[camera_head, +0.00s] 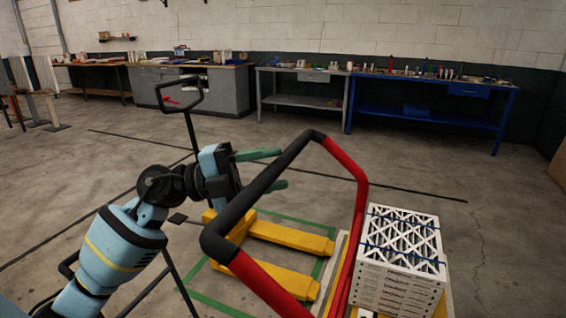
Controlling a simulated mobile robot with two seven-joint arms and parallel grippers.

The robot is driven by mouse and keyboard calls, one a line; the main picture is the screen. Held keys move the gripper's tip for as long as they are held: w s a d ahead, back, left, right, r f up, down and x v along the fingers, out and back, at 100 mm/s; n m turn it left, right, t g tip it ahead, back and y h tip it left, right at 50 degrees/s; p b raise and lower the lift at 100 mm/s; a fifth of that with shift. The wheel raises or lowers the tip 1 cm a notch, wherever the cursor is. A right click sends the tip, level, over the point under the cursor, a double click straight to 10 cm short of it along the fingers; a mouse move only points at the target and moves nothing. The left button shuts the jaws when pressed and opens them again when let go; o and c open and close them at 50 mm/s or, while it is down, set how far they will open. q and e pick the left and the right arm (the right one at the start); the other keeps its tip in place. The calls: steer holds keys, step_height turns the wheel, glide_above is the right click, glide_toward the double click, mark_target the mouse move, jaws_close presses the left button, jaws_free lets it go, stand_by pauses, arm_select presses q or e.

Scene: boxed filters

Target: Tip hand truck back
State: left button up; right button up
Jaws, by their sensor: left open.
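The hand truck's handle frame (352,170) rises in the foreground, a red tube with black grip sections. A stack of white boxed filters (398,262) with blue straps stands at its right, close to the red frame. My left arm comes in from the left. My left gripper (270,170) has two green fingers, spread apart, pointing right at the black grip section. The upper finger ends just behind the black tube; I cannot tell whether either finger touches it. My right gripper is out of view. The hand truck's wheels are hidden.
A yellow pallet jack (290,236) stands beyond the handle, inside green floor tape, its black handle (180,95) upright. Workbenches line the back wall: grey (300,88) and blue (425,113). The concrete floor between is mostly clear.

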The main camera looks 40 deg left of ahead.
mark_target(284, 168)
arm_select(q)
steer(key=shift+x, duration=1.55)
steer(key=shift+a, duration=0.1)
jaws_close()
